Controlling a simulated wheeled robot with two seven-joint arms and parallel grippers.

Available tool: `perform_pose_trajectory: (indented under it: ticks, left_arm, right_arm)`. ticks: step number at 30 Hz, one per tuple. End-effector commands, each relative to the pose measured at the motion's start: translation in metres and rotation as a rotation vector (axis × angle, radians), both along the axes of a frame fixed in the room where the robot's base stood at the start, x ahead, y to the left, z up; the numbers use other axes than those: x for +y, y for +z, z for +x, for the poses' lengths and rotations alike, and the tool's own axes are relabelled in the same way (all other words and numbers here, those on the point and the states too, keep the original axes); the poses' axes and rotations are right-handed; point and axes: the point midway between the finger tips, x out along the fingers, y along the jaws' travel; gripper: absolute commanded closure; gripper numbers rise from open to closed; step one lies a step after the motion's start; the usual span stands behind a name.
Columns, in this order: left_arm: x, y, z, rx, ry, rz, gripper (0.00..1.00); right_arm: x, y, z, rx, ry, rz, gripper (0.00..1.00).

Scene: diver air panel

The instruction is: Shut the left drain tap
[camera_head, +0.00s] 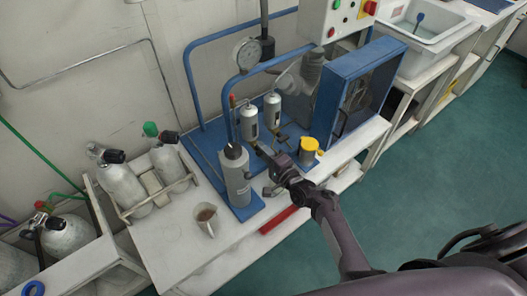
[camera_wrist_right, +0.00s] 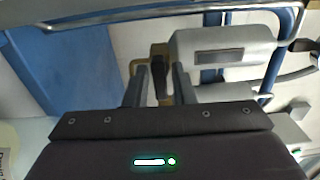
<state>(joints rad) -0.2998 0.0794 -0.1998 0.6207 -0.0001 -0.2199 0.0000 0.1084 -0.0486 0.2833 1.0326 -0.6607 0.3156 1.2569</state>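Two small grey canisters hang side by side on the blue panel frame, the left canister (camera_head: 249,121) and the right canister (camera_head: 272,110). My right gripper (camera_head: 262,149) is just below the left one and covers the area there in the head view. In the right wrist view a brass tap with a dark lever (camera_wrist_right: 159,78) shows between the fingers of my right gripper (camera_wrist_right: 158,86), beside a grey canister (camera_wrist_right: 222,48). The fingers stand apart, with gaps visible on both sides of the lever. The tap itself is too small to make out in the head view. My left gripper is not in view.
A taller grey cylinder (camera_head: 235,176) stands on the blue base left of my right gripper. A yellow-lidded pot (camera_head: 309,147) and a blue cabinet (camera_head: 349,88) are to the right. A beaker (camera_head: 206,218) and a red bar (camera_head: 278,220) lie nearer the bench's front.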

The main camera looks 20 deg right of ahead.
Motion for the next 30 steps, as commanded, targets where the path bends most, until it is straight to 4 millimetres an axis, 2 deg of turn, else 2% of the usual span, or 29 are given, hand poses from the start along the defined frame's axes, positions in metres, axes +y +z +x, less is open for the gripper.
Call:
perform_pose_trajectory:
  ticks: [2,12,24,30]
  left_arm:
    - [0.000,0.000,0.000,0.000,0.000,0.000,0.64]
    - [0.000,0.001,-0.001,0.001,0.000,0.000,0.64]
    - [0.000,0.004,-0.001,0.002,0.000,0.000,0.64]
    - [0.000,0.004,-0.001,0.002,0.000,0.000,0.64]
  right_arm:
    - [0.000,0.000,0.000,0.000,0.000,-0.001,0.67]
    - [-0.001,0.000,-0.004,0.000,0.000,-0.002,0.67]
    - [-0.022,-0.001,-0.062,0.000,0.000,-0.002,0.67]
    - [-0.027,0.000,-0.073,0.000,-0.001,-0.001,0.67]
